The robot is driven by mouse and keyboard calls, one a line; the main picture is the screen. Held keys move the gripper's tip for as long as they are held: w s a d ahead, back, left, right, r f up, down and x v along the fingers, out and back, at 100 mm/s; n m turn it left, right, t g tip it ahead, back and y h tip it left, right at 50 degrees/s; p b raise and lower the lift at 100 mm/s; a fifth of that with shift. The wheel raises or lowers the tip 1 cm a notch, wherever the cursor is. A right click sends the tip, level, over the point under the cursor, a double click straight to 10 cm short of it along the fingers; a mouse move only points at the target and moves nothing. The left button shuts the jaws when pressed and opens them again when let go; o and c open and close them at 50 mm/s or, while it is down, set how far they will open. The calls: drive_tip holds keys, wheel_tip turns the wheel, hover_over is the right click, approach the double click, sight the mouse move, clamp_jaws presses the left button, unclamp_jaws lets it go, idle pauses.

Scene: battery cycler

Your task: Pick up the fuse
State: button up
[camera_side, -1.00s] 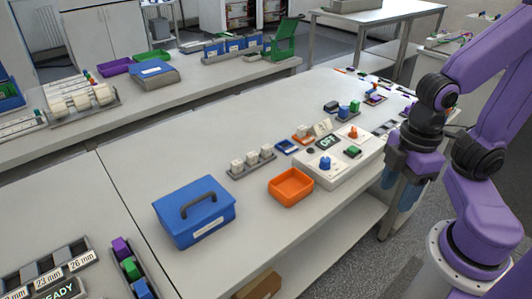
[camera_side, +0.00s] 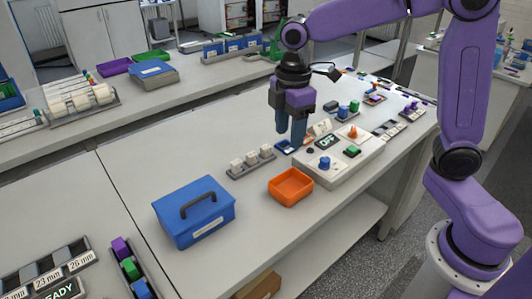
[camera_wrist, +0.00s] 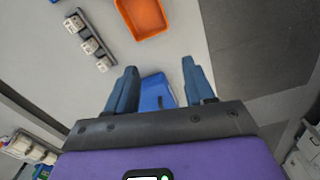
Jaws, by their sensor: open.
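I cannot tell for certain which small part is the fuse. A grey rack (camera_side: 236,173) holds three white blocks (camera_side: 252,158) on the table; the same white blocks (camera_wrist: 91,45) show at the upper left of the wrist view. A small blue tray (camera_side: 281,147) lies behind the rack, partly hidden by my gripper (camera_side: 292,143). My gripper is open and empty, fingers pointing down, seen in front of that tray and apparently above the table. In the wrist view, my gripper (camera_wrist: 158,78) has a clear gap between its blue fingers, with a partly hidden blue object (camera_wrist: 157,91) beyond.
An orange bin (camera_side: 290,188), also in the wrist view (camera_wrist: 143,17), sits beside a white console (camera_side: 322,177) with knobs. A blue toolbox (camera_side: 196,216) stands at the left. Several small parts lie along the table's far right. Table between toolbox and rack is clear.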

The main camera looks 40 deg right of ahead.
drive_tip(key=w+d+n, duration=0.1)
drive_tip(key=w+d, duration=0.2)
drive_tip(key=w, duration=0.7)
drive_tip(key=n, duration=0.1)
hover_over(266, 147)
drive_tip(key=f, duration=0.2)
wheel_tip(266, 147, down, 17)
drive_tip(key=shift+r, duration=0.2)
clamp_jaws()
